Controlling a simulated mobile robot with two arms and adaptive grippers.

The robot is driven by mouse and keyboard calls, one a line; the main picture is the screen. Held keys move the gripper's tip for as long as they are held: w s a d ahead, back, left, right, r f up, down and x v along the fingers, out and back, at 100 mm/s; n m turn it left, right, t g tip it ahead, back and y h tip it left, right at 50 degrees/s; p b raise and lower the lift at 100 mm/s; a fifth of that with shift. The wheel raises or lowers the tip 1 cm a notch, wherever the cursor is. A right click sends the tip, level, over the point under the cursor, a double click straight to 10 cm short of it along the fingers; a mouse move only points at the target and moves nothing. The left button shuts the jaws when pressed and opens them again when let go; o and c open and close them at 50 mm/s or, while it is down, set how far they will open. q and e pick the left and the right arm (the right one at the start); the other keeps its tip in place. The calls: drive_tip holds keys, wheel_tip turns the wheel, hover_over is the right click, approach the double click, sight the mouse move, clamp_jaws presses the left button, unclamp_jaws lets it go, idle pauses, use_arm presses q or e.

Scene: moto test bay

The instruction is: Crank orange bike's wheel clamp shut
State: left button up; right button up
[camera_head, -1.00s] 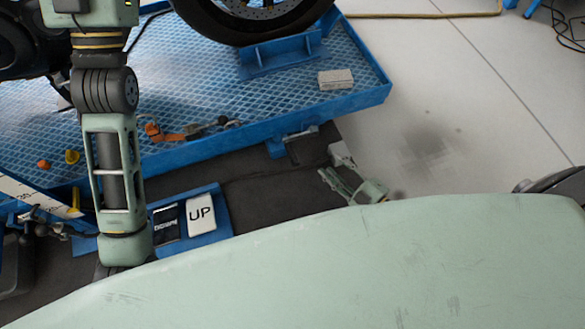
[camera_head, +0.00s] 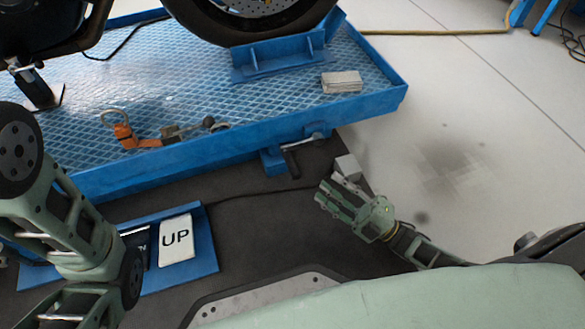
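The bike's dark wheel (camera_head: 250,22) stands in a blue wheel clamp (camera_head: 280,58) on the blue lift platform; only its lower part shows. The bike's colour cannot be told from this part. A blue bracket with a dark crank-like handle (camera_head: 290,160) sits on the platform's front side. My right gripper (camera_head: 330,190) is just right of and below that handle, apart from it, over the dark mat. A small grey block (camera_head: 347,167) shows beside its fingers. Its finger gap is unclear. My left arm is at the left; its gripper is out of view.
An orange strap (camera_head: 135,138) with metal fittings and a pale stack (camera_head: 341,82) lie on the platform (camera_head: 365,98). A blue pedal unit with a white UP pedal (camera_head: 176,240) stands on the mat (camera_head: 270,225). The light floor at right is clear.

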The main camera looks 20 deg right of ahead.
sight(293, 166)
drive_tip(key=w+a+b, duration=0.1)
drive_tip(key=w+a, duration=0.1)
drive_tip(key=w+a+b, duration=0.2)
drive_tip(key=w+a, duration=0.1)
drive_tip(key=w+a+b, duration=0.1)
drive_tip(key=w+a, duration=0.1)
drive_tip(key=w, duration=0.1)
drive_tip(key=shift+w+a+r, duration=0.2)
drive_tip(key=shift+r, duration=0.1)
drive_tip(key=shift+w+a+r, duration=0.25)
drive_tip(key=shift+w+a, duration=0.05)
clamp_jaws()
